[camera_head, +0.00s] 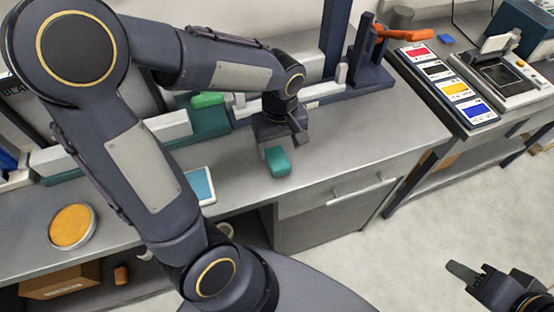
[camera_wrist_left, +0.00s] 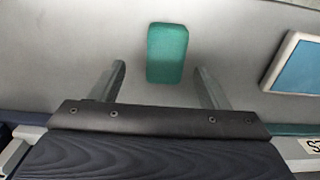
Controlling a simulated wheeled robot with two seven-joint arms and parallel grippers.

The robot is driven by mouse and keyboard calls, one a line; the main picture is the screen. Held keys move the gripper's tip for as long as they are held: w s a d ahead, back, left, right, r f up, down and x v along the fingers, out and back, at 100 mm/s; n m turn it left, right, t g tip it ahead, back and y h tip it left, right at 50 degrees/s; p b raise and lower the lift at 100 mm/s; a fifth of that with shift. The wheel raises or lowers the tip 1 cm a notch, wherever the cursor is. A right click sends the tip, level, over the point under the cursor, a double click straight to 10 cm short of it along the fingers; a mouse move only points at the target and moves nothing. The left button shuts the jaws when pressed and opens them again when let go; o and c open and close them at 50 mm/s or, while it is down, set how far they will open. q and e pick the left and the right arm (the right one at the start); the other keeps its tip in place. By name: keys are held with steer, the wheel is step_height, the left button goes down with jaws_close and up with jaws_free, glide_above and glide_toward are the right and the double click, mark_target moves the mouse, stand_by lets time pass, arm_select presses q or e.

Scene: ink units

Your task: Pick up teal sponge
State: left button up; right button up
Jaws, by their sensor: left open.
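The teal sponge (camera_head: 278,162) lies on the grey counter, below my left gripper in the head view. In the left wrist view the sponge (camera_wrist_left: 167,53) lies upright in the picture, just ahead of and between the two fingers. My left gripper (camera_head: 281,140) is open and empty, close to the sponge; in the wrist view its fingers (camera_wrist_left: 160,80) stand apart on either side, not visibly touching it. My right gripper (camera_head: 470,275) is at the lower right of the head view, over the floor and away from the counter; its jaw gap is not clear.
A blue-faced framed panel (camera_head: 201,186) lies left of the sponge and also shows in the wrist view (camera_wrist_left: 297,64). A round orange-filled dish (camera_head: 72,226) is further left. A green item (camera_head: 208,99) and white-and-teal rack sit behind. The counter (camera_head: 340,140) right of the sponge is clear.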

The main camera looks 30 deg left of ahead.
mark_target(277, 157)
arm_select(q)
steer(key=f, duration=0.2)
steer(key=s+f, duration=0.1)
steer(key=shift+a+f, duration=0.1)
steer(key=shift+f, duration=0.3)
steer(key=shift+w+f, duration=0.1)
steer(key=shift+f, duration=0.45)
steer(key=c, duration=1.1)
steer(key=shift+r, duration=0.1)
steer(key=shift+r, duration=0.5)
steer(key=r, duration=0.2)
steer(key=shift+s+r, duration=0.2)
steer(key=shift+r, duration=0.1)
steer(key=s+r, duration=0.3)
steer(key=s, duration=0.1)
steer(key=s+r, duration=0.3)
steer(key=s, duration=0.2)
steer(key=s+d+r, duration=0.1)
steer(key=s+r, duration=0.2)
steer(key=s, duration=0.1)
steer(key=shift+s+r, duration=0.1)
steer(key=shift+s, duration=0.25)
